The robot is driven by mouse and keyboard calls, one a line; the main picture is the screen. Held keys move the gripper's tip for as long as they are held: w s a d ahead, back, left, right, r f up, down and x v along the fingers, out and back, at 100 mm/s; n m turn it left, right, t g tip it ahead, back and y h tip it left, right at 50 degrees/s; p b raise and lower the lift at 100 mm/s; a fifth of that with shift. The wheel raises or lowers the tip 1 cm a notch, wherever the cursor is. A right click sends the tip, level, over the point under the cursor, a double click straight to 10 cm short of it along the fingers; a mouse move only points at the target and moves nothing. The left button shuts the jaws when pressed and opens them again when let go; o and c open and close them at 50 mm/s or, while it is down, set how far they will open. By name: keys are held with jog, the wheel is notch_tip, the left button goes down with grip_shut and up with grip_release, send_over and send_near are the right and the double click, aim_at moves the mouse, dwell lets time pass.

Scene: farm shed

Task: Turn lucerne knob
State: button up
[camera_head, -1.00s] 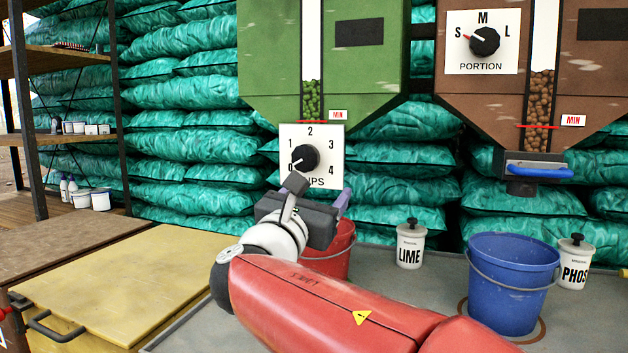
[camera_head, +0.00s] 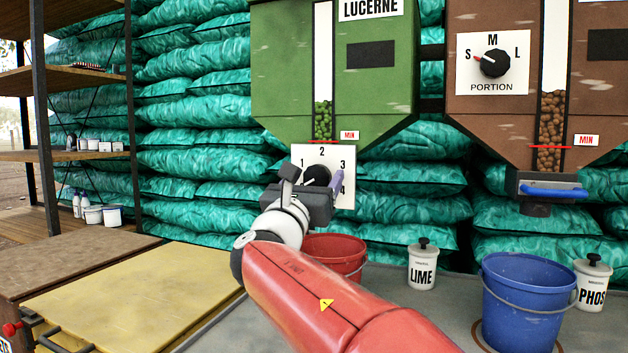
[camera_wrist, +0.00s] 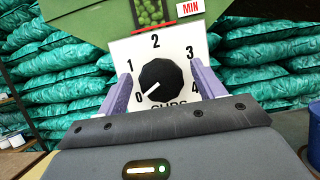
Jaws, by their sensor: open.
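The lucerne knob (camera_wrist: 160,82) is a black dial on a white plate (camera_wrist: 155,45) marked 0 to 4. Its white pointer aims down-left, near 0. The plate hangs under the green LUCERNE hopper (camera_head: 376,90) in the head view, where my gripper partly covers the knob (camera_head: 316,174). My gripper (camera_wrist: 160,78) is open and empty. In the wrist view its two purple fingers stand on the left and right of the knob, with a gap visible on each side. I cannot tell how far the fingertips are from the plate.
A red bucket (camera_head: 340,252) stands below the plate. A LIME jar (camera_head: 422,267), a blue bucket (camera_head: 525,305) and a PHOS jar (camera_head: 592,285) stand to the right. The brown hopper (camera_head: 560,60) carries a PORTION dial (camera_head: 494,63). Teal sacks (camera_head: 190,105) fill the back.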

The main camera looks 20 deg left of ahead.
jog(key=c, duration=0.9)
